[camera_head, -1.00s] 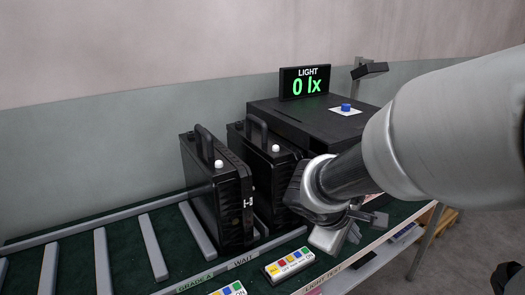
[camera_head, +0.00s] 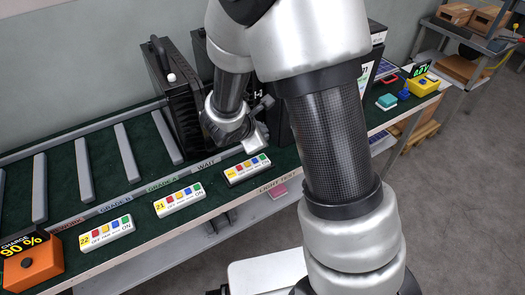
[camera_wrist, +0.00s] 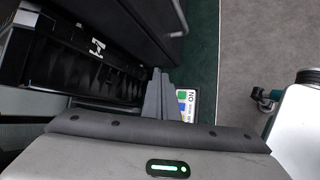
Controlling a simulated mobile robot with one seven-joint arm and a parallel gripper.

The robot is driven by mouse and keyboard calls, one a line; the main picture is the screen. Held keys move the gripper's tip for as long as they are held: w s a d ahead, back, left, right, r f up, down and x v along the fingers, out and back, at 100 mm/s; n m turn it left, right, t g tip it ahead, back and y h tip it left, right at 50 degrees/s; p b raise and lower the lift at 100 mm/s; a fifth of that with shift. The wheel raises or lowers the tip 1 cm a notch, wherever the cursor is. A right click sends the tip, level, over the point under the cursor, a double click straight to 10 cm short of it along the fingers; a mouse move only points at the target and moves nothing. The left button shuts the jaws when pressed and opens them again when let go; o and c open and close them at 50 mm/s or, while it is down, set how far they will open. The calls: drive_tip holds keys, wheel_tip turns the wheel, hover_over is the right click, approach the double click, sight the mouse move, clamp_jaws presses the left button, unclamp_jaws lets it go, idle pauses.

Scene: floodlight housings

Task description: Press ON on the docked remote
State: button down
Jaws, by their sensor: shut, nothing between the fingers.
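Three white remotes with coloured buttons lie in a row along the bench front. Remote 22 (camera_head: 105,233) is at the left, remote 21 (camera_head: 180,200) in the middle, and a third (camera_head: 247,169) at the right. Each has ON lettered at its right end. My gripper (camera_head: 260,138) is shut and empty, just behind the right-hand remote. In the wrist view, its fingers (camera_wrist: 158,95) are beside this remote (camera_wrist: 186,104) and partly cover it. Contact with a button cannot be made out.
An orange charger (camera_head: 33,262) reading 90 % is at the lower left. A yellow box (camera_head: 421,84) with a green display stands at the far right. Dividers split the green bench.

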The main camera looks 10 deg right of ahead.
drive_tip(key=shift+a+f, duration=0.1)
idle(0.3)
drive_tip(key=b, duration=0.6)
hover_over(261, 161)
wheel_tip(261, 161, down, 8)
drive_tip(key=shift+r, duration=0.2)
drive_tip(key=shift+f+b, duration=0.6)
drive_tip(key=shift+b, duration=0.15)
drive_tip(key=shift+f, duration=0.1)
idle(0.9)
drive_tip(key=shift+f+b, duration=0.3)
drive_tip(key=shift+b, duration=0.35)
drive_tip(key=shift+f+b, duration=0.35)
drive_tip(key=shift+b, duration=0.15)
idle(0.4)
drive_tip(key=shift+r, duration=0.15)
drive_tip(key=shift+r+p, duration=0.4)
drive_tip(key=shift+r, duration=0.25)
